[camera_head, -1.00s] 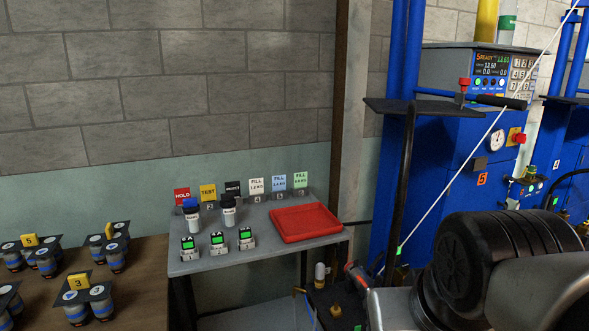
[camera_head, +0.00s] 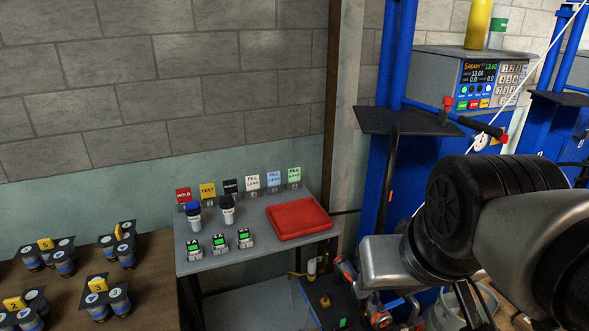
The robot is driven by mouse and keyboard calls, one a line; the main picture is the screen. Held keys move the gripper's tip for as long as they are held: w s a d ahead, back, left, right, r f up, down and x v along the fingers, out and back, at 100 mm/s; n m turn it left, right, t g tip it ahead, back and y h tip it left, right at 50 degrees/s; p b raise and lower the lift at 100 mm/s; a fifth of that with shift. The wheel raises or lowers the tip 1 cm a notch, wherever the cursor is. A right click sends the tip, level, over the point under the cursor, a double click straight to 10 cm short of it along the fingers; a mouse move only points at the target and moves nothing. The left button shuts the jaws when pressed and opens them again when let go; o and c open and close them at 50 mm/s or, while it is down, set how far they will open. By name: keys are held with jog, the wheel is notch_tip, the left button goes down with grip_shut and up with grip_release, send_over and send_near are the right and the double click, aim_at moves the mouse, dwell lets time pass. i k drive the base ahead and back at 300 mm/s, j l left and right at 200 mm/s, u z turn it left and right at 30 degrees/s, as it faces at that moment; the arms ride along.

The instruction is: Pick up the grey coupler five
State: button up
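I cannot pick out the grey coupler five for certain. Small fittings stand low between the bench and the blue scale, among them a pale upright one with a brass base (camera_head: 311,268) and a cluster of dark, red and blue parts (camera_head: 382,312); they are too small to identify. Part of that area is hidden behind my arm. My arm's black and silver links fill the right side, but my gripper's fingers do not show.
A brown table (camera_head: 150,262) with numbered cup groups is at left. A blue scale (camera_head: 375,190) with a display and black shelf (camera_head: 405,121) stands right.

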aim_at(311, 274)
jog(key=u, duration=0.15)
jog(key=k, duration=0.85)
